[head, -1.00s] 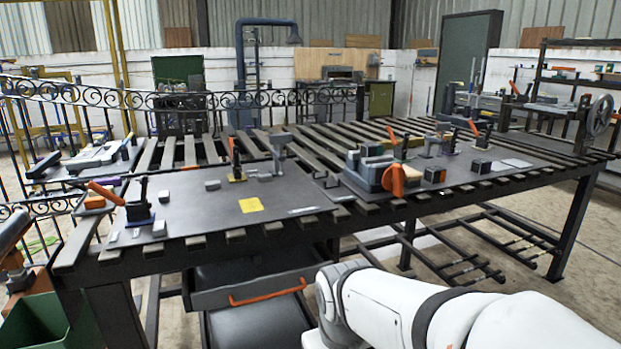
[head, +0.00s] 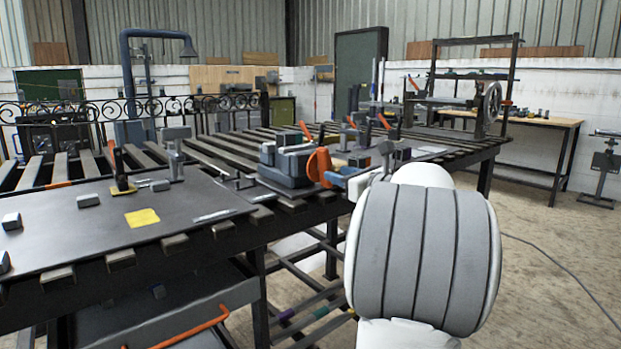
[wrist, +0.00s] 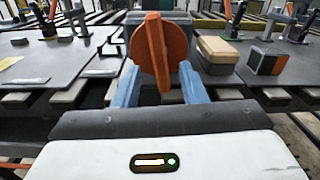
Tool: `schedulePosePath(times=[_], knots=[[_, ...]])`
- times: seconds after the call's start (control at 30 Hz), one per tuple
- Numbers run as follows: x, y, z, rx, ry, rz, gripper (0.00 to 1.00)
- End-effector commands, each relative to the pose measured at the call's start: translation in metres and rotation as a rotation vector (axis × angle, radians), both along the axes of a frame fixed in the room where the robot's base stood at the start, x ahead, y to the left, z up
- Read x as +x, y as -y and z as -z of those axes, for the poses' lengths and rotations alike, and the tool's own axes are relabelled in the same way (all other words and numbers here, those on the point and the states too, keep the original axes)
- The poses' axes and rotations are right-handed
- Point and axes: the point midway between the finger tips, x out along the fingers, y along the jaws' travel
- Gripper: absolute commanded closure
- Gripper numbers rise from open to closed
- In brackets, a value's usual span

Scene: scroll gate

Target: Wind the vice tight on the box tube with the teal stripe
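The vice (head: 284,172) is a blue-grey block-like body near the front edge of the slatted table. Its orange handle (head: 319,167) faces my arm. In the wrist view the handle (wrist: 158,55) stands upright, with the grey vice body behind it. My gripper (wrist: 159,75) is open, its two blue fingers spread to the left and right of the handle, with gaps visible. In the head view my gripper (head: 349,180) is just right of the handle, partly hidden by my arm. I cannot make out a teal-striped box tube in the jaws.
A tan block (wrist: 217,49) and a black-and-orange block (wrist: 266,61) lie right of the vice. A dark plate with a yellow patch (head: 142,217) lies to the left. Tubes with coloured bands (head: 320,312) rest under the table. Floor at right is open.

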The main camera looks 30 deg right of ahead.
Motion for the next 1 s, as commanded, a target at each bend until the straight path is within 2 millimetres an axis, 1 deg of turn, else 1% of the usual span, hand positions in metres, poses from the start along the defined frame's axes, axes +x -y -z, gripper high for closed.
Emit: schedulePosePath(times=[0.07,0.17,0.27,0.4,0.6,0.77,0.97,1.0], knots=[[-0.004,0.003,0.003,-0.049,0.001,-0.022,0.62],[0.002,0.003,0.004,-0.073,0.000,-0.033,0.62],[0.015,0.002,0.005,-0.074,0.000,-0.033,0.62],[0.038,0.000,0.005,-0.071,0.000,-0.030,0.62],[0.062,0.000,0.004,-0.070,0.001,-0.026,0.62],[0.069,-0.001,0.003,-0.070,0.001,-0.025,0.62],[0.069,-0.001,0.003,-0.069,0.001,-0.024,0.62],[0.069,0.000,0.003,-0.069,0.001,-0.024,0.63]])
